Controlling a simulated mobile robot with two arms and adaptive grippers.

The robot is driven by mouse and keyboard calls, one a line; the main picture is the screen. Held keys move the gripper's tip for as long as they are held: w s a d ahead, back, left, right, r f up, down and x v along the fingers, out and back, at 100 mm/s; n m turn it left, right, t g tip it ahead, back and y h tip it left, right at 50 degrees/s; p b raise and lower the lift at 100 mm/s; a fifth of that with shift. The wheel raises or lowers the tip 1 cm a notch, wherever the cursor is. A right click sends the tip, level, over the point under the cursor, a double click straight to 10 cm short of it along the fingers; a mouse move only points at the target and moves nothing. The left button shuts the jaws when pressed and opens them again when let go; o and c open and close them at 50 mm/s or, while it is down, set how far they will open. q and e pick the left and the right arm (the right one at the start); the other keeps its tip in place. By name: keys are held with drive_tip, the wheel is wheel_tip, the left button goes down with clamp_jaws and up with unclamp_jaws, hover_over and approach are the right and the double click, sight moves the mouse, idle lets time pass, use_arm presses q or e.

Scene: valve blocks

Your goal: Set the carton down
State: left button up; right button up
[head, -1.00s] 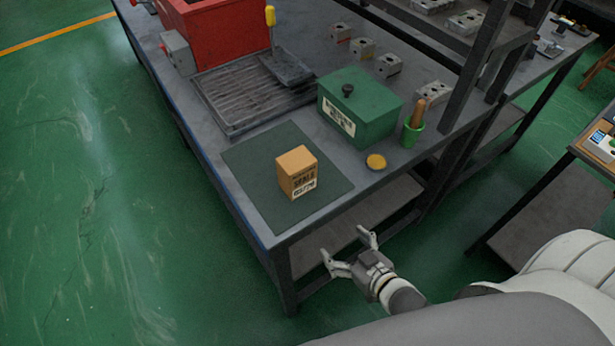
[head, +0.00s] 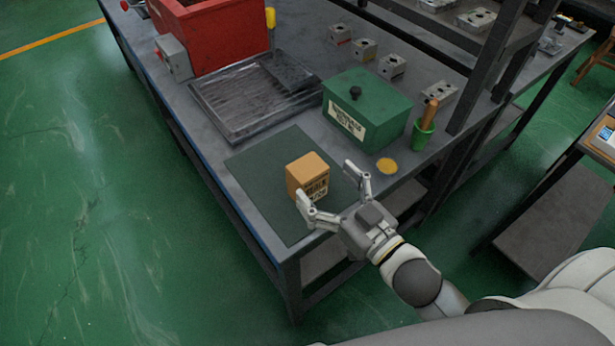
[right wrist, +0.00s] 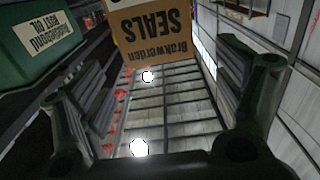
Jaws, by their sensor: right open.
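The carton (head: 306,172) is a small tan box with dark print and a white label. It stands upright on the dark green mat (head: 262,160) at the near end of the workbench. In the right wrist view the carton (right wrist: 150,30) is upside down at the top middle, beyond the fingers, and reads "SEALS". My right gripper (head: 328,190) is open at the near right side of the carton, its fingers hiding part of the label. The wrist view shows empty space between the fingers (right wrist: 158,105). My left gripper is not in view.
A ribbed tray (head: 235,100) and a red bin (head: 215,35) lie behind. The mat's left part is clear.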

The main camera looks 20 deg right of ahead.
sight(316, 177)
drive_tip(key=shift+w+a, duration=0.15)
drive_tip(key=shift+w, duration=0.25)
drive_tip(key=shift+w+a, duration=0.1)
drive_tip(key=shift+w, duration=0.2)
drive_tip(key=shift+f+p+x, duration=0.15)
drive_tip(key=shift+p+x, duration=0.1)
drive_tip(key=shift+x, duration=0.9)
drive_tip(key=shift+f+p+x, duration=0.1)
drive_tip(key=shift+p+x, duration=0.15)
drive_tip(key=shift+x, duration=0.95)
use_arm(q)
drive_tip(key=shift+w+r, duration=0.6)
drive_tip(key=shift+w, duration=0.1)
use_arm(e)
drive_tip(key=c, duration=1.2)
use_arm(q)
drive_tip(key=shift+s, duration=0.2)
use_arm(e)
drive_tip(key=shift+c, duration=1.1)
drive_tip(key=shift+r, duration=0.15)
